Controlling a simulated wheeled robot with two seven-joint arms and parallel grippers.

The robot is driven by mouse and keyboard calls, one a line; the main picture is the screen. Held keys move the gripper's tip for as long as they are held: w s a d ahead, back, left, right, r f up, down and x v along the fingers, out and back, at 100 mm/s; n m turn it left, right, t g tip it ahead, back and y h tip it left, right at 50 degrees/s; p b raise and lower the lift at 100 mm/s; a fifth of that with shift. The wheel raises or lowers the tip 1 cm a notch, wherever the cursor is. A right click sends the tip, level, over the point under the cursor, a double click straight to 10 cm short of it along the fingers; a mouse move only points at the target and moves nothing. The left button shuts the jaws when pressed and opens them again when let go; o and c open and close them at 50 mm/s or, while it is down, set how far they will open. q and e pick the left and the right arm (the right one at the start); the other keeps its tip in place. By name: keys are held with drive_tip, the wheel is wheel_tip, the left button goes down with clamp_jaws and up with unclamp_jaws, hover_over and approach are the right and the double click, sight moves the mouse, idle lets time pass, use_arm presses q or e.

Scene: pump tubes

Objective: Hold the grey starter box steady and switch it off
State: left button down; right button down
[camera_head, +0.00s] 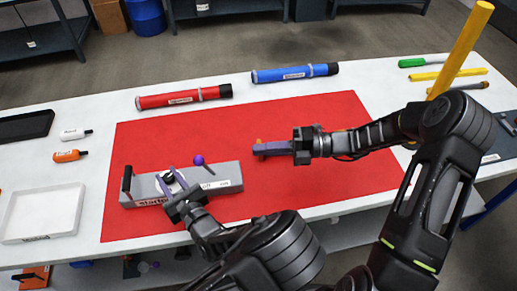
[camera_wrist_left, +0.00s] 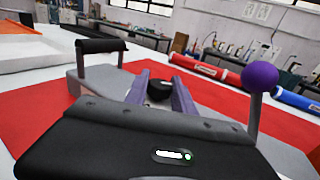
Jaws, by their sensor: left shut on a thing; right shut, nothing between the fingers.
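The grey starter box (camera_head: 228,178) lies on the red mat, with a black bar handle (camera_head: 126,179) at its left end. A lever with a purple ball (camera_head: 199,160) stands up from its top; the ball also shows in the left wrist view (camera_wrist_left: 261,76). My left gripper (camera_head: 172,180) is at the box's left half. Its purple fingers (camera_wrist_left: 160,95) are on either side of a round black knob (camera_wrist_left: 160,88) on the box; the exact contact is hidden. My right gripper (camera_head: 258,149) is shut and empty above the mat, right of the box and apart from the lever.
A red tube (camera_head: 180,98) and a blue tube (camera_head: 295,73) lie behind the mat (camera_head: 320,130). A yellow post (camera_head: 462,48) and tools are at right.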

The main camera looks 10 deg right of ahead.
use_arm(q)
drive_tip(key=c, duration=1)
unclamp_jaws()
drive_tip(key=v, duration=0.7)
drive_tip(key=shift+s, duration=0.25)
